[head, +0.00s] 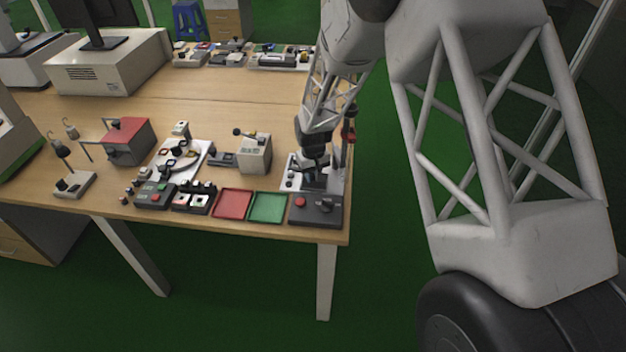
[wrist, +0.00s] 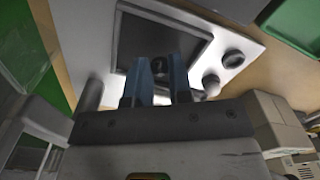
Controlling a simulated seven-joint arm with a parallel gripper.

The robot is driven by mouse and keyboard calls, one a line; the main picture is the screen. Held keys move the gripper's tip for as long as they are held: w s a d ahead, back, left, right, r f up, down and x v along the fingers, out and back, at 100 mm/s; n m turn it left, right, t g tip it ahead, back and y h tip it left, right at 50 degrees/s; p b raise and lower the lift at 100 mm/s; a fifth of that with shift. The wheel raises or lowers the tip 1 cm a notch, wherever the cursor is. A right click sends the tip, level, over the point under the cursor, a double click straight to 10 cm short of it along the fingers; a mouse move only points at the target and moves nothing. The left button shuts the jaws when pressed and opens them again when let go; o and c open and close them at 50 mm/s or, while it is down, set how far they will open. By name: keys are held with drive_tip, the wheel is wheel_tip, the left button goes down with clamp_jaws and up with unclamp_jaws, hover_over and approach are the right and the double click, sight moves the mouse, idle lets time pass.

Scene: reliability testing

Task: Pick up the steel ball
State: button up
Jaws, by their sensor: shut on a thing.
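My gripper (wrist: 158,80) shows in the wrist view with its two blue fingers on either side of a small dark, shiny round thing, the steel ball (wrist: 159,65). The fingers are shut on it. Behind it is a dark square plate (wrist: 190,42) set on a white base (wrist: 255,48). In the head view my gripper (head: 315,170) is low over this white base (head: 287,182) at the right end of the table. The ball cannot be made out there, and I cannot tell whether it is clear of the plate.
A red tray (head: 233,204), a green tray (head: 268,207) and a dark control box (head: 315,212) line the front edge. Other test devices, including a red-topped box (head: 128,139), stand to the left.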

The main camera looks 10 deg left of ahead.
drive_tip(key=shift+r, duration=2.2)
